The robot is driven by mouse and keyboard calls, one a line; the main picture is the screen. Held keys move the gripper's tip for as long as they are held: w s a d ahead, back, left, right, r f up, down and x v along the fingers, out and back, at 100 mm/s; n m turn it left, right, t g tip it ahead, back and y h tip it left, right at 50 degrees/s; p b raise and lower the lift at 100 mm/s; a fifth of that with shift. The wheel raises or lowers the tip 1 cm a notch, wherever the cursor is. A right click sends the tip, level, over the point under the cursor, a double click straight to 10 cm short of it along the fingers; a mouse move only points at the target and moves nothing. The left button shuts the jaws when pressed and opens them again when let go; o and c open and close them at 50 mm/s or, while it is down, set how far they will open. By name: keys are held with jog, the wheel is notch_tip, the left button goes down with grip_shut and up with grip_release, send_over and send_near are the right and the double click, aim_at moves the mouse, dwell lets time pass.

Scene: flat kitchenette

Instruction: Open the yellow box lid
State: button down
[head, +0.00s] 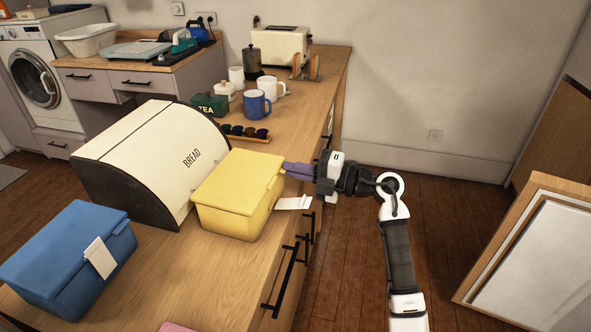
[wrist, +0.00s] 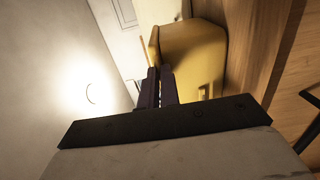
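The yellow box (head: 235,221) stands on the wooden counter, in front of the bread bin. Its yellow lid (head: 240,178) lies down on it, looking closed. A white flap (head: 294,203) on its right side sticks outward, away from the wall of the box. My gripper (head: 287,167) reaches in from the right, its purple fingers at the lid's right edge near the back corner. In the wrist view, the fingers (wrist: 159,70) are close together beside the yellow box (wrist: 195,57), and look shut. Whether they touch the lid is unclear.
The cream bread bin (head: 150,155) stands close behind and left of the box. A blue box (head: 70,262) with its white flap (head: 100,257) against its side is at front left. Mugs, including a blue one (head: 256,104), stand farther back. Black drawer handles (head: 285,280) project from the counter front.

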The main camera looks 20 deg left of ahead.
jog(key=shift+r, duration=0.15)
dwell(0.8)
jog(key=r+h+p, duration=0.1)
jog(key=r, duration=0.1)
jog(key=a+r+h+p, duration=0.1)
jog(key=r, duration=0.2)
jog(key=a+r+h+p, duration=0.1)
jog(key=r, duration=0.1)
jog(key=shift+r, duration=0.35)
jog(key=a+r+p, duration=0.1)
jog(key=a+r, duration=0.6)
jog(key=a, duration=0.1)
jog(key=shift+w+r, duration=0.25)
jog(key=shift+r, duration=0.15)
jog(key=c, duration=2.1)
grip_release()
jog(key=shift+f, duration=0.2)
jog(key=o, duration=0.5)
jog(key=b+v, duration=0.1)
jog(key=v, duration=0.3)
jog(key=b+v, duration=0.1)
jog(key=v, duration=0.4)
jog(key=b+v, duration=0.2)
jog(key=v, duration=0.2)
jog(key=shift+d+r, duration=0.35)
jog(key=shift+r, duration=0.05)
